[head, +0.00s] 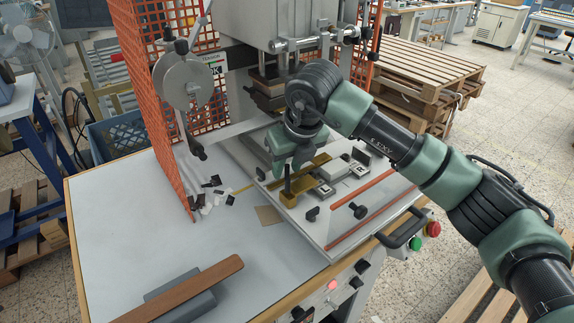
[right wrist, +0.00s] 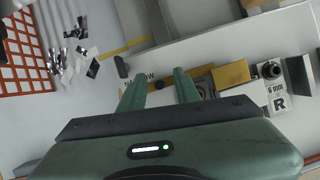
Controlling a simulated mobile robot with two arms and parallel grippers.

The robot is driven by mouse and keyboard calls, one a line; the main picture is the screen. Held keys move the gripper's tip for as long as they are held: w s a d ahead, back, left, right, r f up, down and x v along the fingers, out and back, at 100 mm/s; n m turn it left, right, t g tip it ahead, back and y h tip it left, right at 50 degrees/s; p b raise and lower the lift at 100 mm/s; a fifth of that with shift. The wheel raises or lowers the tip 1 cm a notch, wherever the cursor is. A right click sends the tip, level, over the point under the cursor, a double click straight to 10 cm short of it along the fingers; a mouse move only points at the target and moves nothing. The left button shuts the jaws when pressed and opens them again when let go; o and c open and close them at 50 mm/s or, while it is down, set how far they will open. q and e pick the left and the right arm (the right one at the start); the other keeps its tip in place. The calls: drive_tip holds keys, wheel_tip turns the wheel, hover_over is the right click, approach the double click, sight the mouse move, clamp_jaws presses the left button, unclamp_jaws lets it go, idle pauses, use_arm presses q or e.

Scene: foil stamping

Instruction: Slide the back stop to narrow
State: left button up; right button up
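The back stop (head: 288,199) looks like a small brass block with an upright black post, on the pale plate (head: 318,225) of the press. My right gripper (head: 287,172) is above it with the fingers pointing down, close to the post. In the right wrist view my right gripper (right wrist: 160,84) has its two fingers apart, with a dark round knob between them. Whether they touch it I cannot tell. A brass piece (right wrist: 231,74) lies right of the fingers. My left gripper is not in view.
A metal block marked "6 mm R" (right wrist: 277,92) is beside the brass piece. Dark and white scraps (head: 212,190) lie left of the plate, near the orange mesh guard (head: 150,90). A brown bar (head: 185,288) rests on a grey block. The tabletop between is mostly clear.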

drive_tip(key=b+v, duration=0.2)
drive_tip(key=v, duration=0.5)
drive_tip(key=shift+s+r, duration=0.15)
drive_tip(key=shift+r, duration=0.2)
drive_tip(key=shift+d, duration=0.1)
